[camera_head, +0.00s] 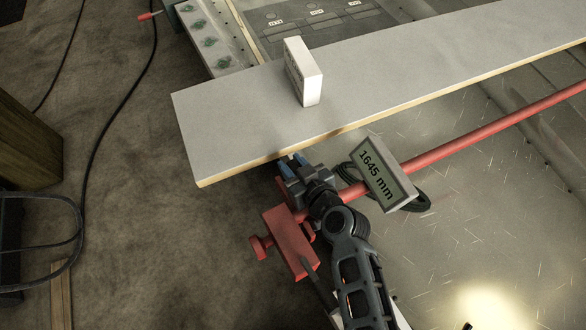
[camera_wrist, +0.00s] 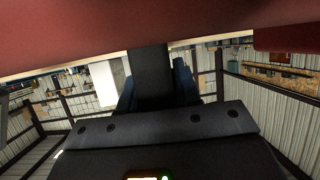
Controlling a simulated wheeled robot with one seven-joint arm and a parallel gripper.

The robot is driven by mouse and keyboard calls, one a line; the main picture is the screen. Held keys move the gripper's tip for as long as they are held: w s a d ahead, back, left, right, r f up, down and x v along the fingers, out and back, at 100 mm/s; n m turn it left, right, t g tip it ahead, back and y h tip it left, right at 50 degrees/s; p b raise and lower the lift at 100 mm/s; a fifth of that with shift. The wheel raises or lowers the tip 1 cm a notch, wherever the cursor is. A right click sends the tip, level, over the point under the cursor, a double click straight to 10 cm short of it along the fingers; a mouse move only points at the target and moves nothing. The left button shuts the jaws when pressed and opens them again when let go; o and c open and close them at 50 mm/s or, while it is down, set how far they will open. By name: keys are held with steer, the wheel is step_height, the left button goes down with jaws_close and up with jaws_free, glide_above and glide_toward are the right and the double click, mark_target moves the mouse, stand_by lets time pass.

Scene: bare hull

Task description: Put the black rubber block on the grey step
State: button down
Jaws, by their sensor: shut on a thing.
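My gripper (camera_head: 291,167) has blue-tipped fingers and is at the front edge of a long grey board, near its left end. In the wrist view, a black block (camera_wrist: 150,76) is held between the blue fingers, and its far end meets or passes behind a dark red surface across the top. In the head view, the block cannot be made out clearly. The long grey board (camera_head: 230,120), with a pale wooden edge, is the likeliest grey step, though I cannot be certain. I cannot tell whether the block touches it.
A white box (camera_head: 304,75) stands on the board. A red bar (camera_head: 470,137) with a red clamp (camera_head: 290,242) and a display reading 1645 mm (camera_head: 384,172) runs close beside my gripper. Dark cables lie on the floor at left. Much of the board is bare.

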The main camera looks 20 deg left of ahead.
steer(key=shift+f, duration=0.7)
steer(key=shift+f+b, duration=0.15)
steer(key=shift+b, duration=0.15)
steer(key=c, duration=0.8)
jaws_free()
steer(key=v, duration=1.2)
steer(key=shift+s+d, duration=0.1)
